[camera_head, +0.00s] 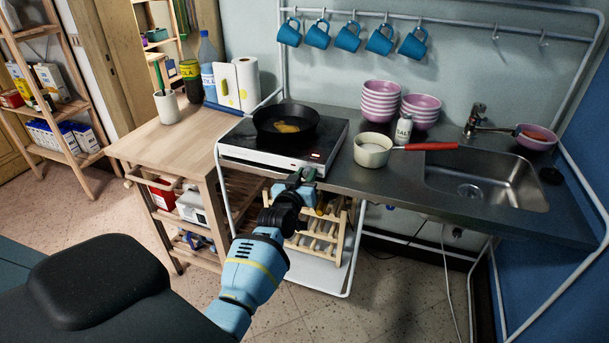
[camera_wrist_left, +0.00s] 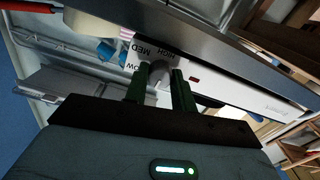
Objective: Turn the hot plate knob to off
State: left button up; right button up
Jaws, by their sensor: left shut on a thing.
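The hot plate (camera_head: 240,153) stands on the counter with a black pan (camera_head: 286,124) on it. In the left wrist view, its white front panel (camera_wrist_left: 225,88) shows the labels LOW, MED and HIGH around a grey knob (camera_wrist_left: 159,72). My left gripper (camera_head: 302,176) is at the hot plate's front, with its dark green fingers (camera_wrist_left: 161,76) on either side of the knob and shut on it. The gripper hides the knob in the head view. The knob's exact pointing is hard to tell. My right gripper is not in view.
A white pot (camera_head: 372,152) with a red handle sits right of the hot plate, near a salt shaker (camera_head: 404,128) and pink bowls (camera_head: 379,102). A wooden cart (camera_head: 172,139) stands to the left. A wooden rack (camera_head: 318,238) is below the counter.

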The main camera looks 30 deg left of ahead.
pick_arm(q)
jog(key=shift+n, duration=0.6)
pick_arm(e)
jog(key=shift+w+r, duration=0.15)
pick_arm(q)
jog(key=o, duration=0.7)
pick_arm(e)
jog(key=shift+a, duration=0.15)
pick_arm(q)
jog(key=shift+s+d, duration=0.15)
jog(key=shift+s, duration=0.4)
jog(key=v, duration=0.6)
jog(key=shift+s+p, duration=0.3)
jog(key=shift+p, duration=0.1)
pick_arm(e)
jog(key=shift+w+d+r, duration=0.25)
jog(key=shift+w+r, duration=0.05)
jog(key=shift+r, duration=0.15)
pick_arm(q)
jog(key=shift+d+f, duration=0.1)
jog(key=shift+d, duration=0.05)
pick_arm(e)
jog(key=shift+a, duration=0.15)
